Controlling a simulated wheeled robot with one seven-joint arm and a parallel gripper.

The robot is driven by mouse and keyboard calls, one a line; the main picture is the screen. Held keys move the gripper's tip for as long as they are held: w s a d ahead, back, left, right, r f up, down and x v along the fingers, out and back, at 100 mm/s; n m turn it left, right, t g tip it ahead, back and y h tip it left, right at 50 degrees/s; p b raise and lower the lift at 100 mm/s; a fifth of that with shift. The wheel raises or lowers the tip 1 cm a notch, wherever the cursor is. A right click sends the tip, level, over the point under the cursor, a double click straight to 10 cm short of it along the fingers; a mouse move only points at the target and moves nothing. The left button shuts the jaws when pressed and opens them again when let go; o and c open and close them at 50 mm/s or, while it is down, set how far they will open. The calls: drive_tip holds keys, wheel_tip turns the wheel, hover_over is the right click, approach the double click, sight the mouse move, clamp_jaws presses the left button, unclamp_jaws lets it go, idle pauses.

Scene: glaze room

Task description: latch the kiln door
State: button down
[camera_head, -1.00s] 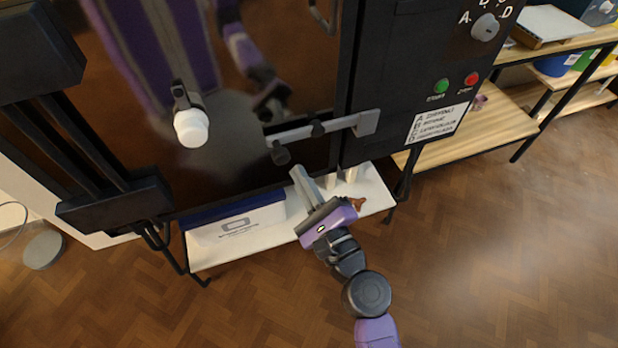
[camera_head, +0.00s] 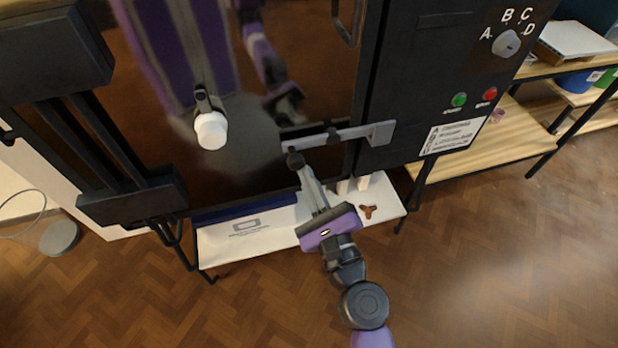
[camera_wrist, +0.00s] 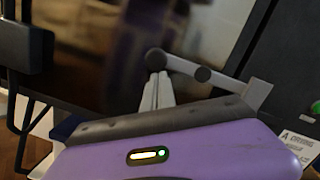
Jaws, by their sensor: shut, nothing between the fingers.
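The kiln door (camera_head: 262,150) is a dark, glossy panel that reflects my body; it looks flush with the kiln front, though I cannot tell if it is fully shut. The grey latch bar (camera_head: 345,134) lies nearly level across the door's right edge, with a dark round knob at its left end and a grey bracket at its right end. The latch bar also shows in the wrist view (camera_wrist: 222,80). My gripper (camera_head: 303,170) is shut and empty. Its fingertips are just below the bar's left knob; in the wrist view the fingertips (camera_wrist: 157,80) appear at or very near that knob.
The control panel has a dial (camera_head: 506,43), a green button (camera_head: 459,100) and a red button (camera_head: 490,94).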

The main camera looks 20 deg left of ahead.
wheel_tip(320, 180, down, 4)
drive_tip(key=d+f+b, duration=0.1)
drive_tip(key=d+b, duration=0.1)
drive_tip(key=b, duration=0.3)
drive_tip(key=r+v, duration=0.1)
drive_tip(key=v, duration=0.8)
drive_tip(key=shift+d, duration=0.15)
